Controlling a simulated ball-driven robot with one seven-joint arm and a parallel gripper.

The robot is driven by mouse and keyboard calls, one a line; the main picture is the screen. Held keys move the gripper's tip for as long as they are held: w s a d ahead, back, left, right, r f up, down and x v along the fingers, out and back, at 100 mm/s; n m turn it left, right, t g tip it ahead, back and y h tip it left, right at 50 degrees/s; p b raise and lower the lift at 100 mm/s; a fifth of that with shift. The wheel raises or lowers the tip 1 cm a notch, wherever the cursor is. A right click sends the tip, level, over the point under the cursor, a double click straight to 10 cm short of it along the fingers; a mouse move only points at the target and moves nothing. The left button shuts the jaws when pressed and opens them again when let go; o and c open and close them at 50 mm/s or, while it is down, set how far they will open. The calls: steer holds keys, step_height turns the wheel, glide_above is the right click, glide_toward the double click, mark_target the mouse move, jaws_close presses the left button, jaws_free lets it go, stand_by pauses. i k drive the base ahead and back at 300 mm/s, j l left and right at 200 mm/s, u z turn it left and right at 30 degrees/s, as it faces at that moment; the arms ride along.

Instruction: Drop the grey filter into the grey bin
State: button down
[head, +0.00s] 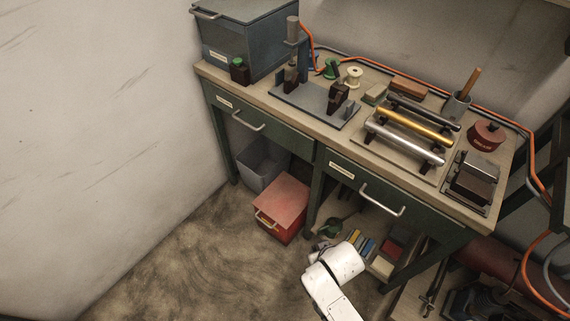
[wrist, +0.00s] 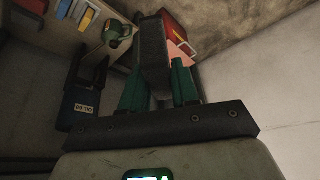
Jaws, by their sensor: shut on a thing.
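In the wrist view my gripper (wrist: 158,80) has its two green fingers closed on a dark grey block, the grey filter (wrist: 154,45). The filter points away from the palm and hides part of what lies beyond. In the head view my white arm reaches up from the bottom, and its end is at the floor-side front of the bench; the filter is not clearly seen there. The grey bin (head: 258,172) stands on the floor under the left of the bench, open at the top, left of and behind my gripper. I cannot make it out in the wrist view.
A red box (head: 281,205) with a handle stands in front of the bin and also shows in the wrist view (wrist: 180,42). Bench drawers (head: 365,190) overhang this area. Books (head: 362,243) and a green object (head: 332,227) are under the bench. Floor at left is clear.

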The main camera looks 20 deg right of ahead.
mark_target(262, 176)
steer(key=i+j, duration=0.25)
steer(key=i+j+z, duration=0.15)
steer(key=j, duration=0.25)
steer(key=i+j, duration=0.3)
steer(key=i+j+z, duration=0.1)
steer(key=i+j, duration=0.15)
steer(key=j, duration=0.2)
steer(key=i+j, duration=0.2)
steer(key=j, duration=0.15)
steer(key=i+j+z, duration=0.15)
steer(key=j, duration=0.25)
steer(key=i, duration=0.1)
